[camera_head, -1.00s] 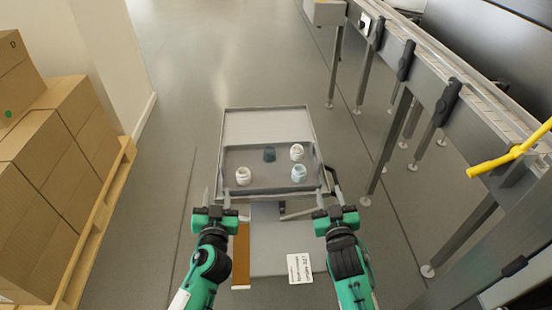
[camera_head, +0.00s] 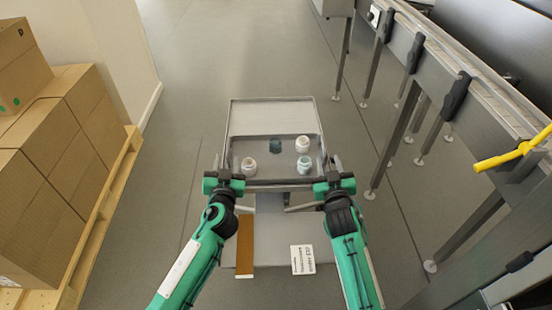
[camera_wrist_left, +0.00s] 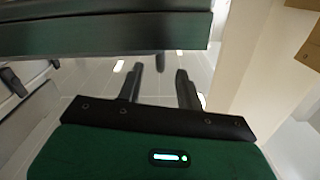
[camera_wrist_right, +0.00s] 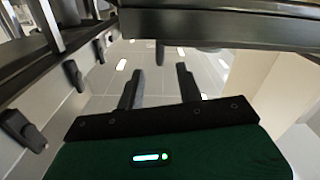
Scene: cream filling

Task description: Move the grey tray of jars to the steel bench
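The grey tray (camera_head: 240,160) lies on the near part of a light grey rimmed stand (camera_head: 270,115) in the head view. It holds two white jars (camera_head: 302,145) (camera_head: 249,167), a dark teal jar (camera_head: 275,146) and a pale blue jar (camera_head: 304,165), all upright. My left gripper (camera_head: 226,165) is at the tray's near left corner. My right gripper (camera_head: 333,163) is at its near right corner. In both wrist views the fingers stand apart, with a dark edge above. Whether they touch the tray is hidden.
A long steel frame with black brackets (camera_head: 455,97) and a yellow bar (camera_head: 510,155) runs along the right. Cardboard boxes (camera_head: 45,150) stand on a wooden pallet (camera_head: 105,215) at left. The floor (camera_head: 230,50) beyond the stand is clear.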

